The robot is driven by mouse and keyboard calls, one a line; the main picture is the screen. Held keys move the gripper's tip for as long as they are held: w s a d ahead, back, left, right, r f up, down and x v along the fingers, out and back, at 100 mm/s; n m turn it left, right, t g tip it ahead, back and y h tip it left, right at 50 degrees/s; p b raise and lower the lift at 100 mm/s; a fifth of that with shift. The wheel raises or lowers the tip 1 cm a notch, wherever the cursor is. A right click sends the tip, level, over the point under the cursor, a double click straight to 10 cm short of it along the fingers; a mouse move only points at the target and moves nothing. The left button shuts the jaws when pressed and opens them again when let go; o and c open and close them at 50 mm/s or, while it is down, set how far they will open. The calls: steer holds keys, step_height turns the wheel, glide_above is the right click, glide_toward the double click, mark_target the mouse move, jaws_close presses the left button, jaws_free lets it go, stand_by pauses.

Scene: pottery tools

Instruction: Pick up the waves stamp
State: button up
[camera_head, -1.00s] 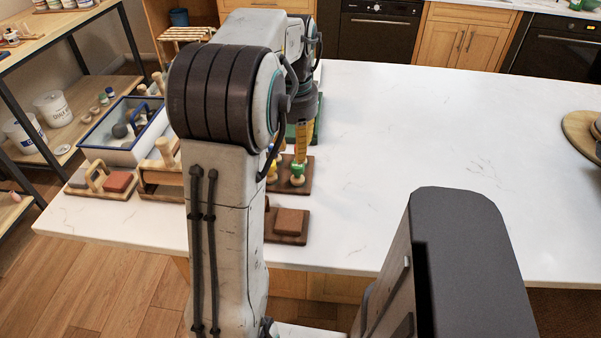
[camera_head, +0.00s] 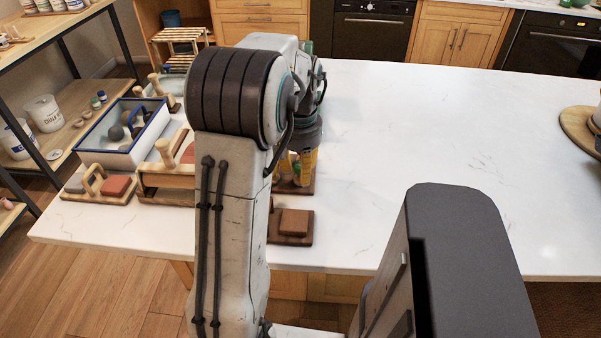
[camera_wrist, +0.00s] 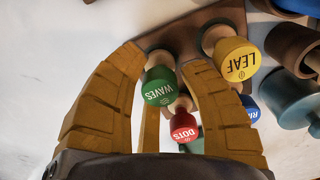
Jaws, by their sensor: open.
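The waves stamp, with a green top lettered WAVES (camera_wrist: 158,87), stands on a brown wooden board (camera_wrist: 203,20) in the wrist view. My gripper (camera_wrist: 168,60) is open, and its yellow fingers reach down on either side of the waves stamp. The stamp lies between them, nearer the left finger. The red DOTS stamp (camera_wrist: 184,124) also shows between the fingers, closer to the palm. In the head view my gripper (camera_head: 296,178) is over the board, and my arm hides most of the stamps.
The yellow LEAF stamp (camera_wrist: 236,60) is just right of the right finger. A blue stamp (camera_wrist: 251,108) is partly hidden behind that finger. A blue-rimmed tray (camera_head: 122,132) and a block on a small board (camera_head: 292,224) are nearby.

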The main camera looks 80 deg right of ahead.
steer(key=shift+f, duration=0.15)
steer(key=c, duration=0.7)
steer(key=shift+r, duration=0.2)
